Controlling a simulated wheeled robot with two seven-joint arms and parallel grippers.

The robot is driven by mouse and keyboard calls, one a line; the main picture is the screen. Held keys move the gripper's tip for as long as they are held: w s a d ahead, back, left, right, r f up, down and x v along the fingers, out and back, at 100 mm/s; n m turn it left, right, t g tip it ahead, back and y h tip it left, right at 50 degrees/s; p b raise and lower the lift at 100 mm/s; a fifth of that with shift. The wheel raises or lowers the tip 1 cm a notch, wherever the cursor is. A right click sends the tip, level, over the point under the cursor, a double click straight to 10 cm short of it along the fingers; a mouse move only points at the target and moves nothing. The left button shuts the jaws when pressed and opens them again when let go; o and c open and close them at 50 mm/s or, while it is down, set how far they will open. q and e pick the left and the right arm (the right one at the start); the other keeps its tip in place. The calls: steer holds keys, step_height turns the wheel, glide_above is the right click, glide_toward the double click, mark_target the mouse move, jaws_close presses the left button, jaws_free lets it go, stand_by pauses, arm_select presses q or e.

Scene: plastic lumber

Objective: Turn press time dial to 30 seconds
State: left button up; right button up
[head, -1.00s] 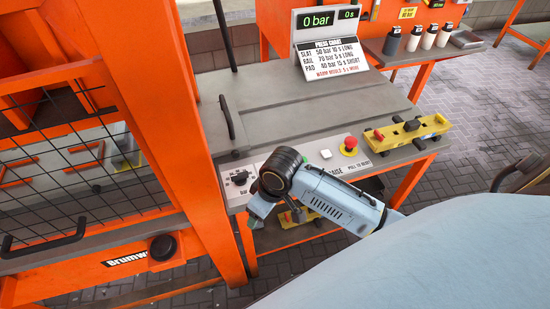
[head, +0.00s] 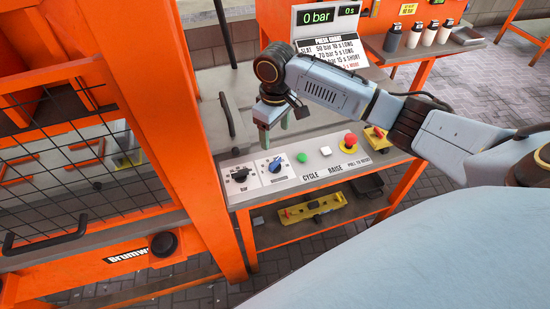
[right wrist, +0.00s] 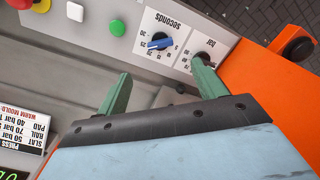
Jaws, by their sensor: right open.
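The press time dial (head: 276,163) is a blue knob on a white plate on the sloping front panel. In the right wrist view the blue knob (right wrist: 158,41) sits on a plate marked "seconds" with numbers around it; its exact setting is too small to tell. The time display (head: 347,12) reads 0 s. My right gripper (head: 275,125) is open and empty, its green fingers pointing down above the table just behind the dial, apart from it. It also shows in the right wrist view (right wrist: 160,78), with the dial beyond the fingertips. My left gripper is out of view.
A black bar dial (head: 240,175) is left of the time dial. A green button (head: 302,158), a white button (head: 326,151) and a red stop knob (head: 349,141) are to its right. The orange press frame (head: 165,110) stands close on the left.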

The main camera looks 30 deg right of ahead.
mark_target(275, 162)
step_height(275, 162, down, 12)
steer(key=shift+r+b, duration=0.25)
steer(key=shift+b, duration=0.5)
steer(key=shift+c, duration=0.3)
steer(key=c, duration=0.9)
steer(key=shift+c, duration=0.2)
